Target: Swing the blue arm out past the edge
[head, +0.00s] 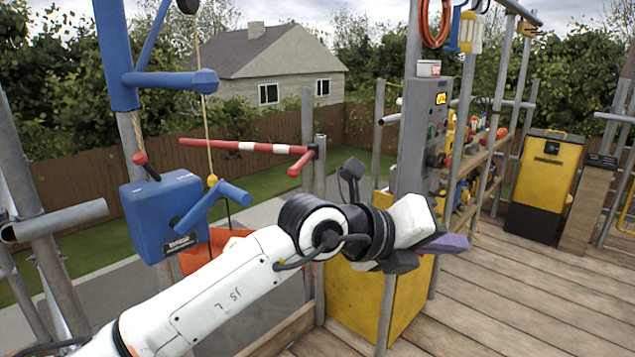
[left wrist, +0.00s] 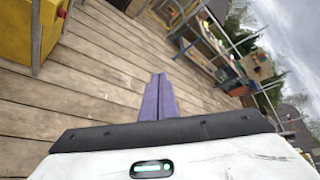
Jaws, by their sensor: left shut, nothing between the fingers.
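The blue arm (head: 170,82) sticks out to the right from a blue upright tube (head: 116,55) at the upper left of the head view, with a slanting blue brace above it. A rope (head: 204,120) hangs beside it from a dark pulley (head: 188,5). Below is a blue winch box (head: 165,215) with a red-knobbed lever and a blue crank handle. My left gripper (head: 458,243) is right of all these, apart from them, with its purple fingers shut and empty. The fingers also show in the left wrist view (left wrist: 158,98). My right gripper is not in view.
A red-and-white bar (head: 245,147) crosses the gap in the rail. An orange container (head: 212,245) is partly hidden behind my left arm. A yellow box (head: 355,300) and grey control panel (head: 425,130) stand near my left gripper. The plank deck (head: 530,300) at right is clear.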

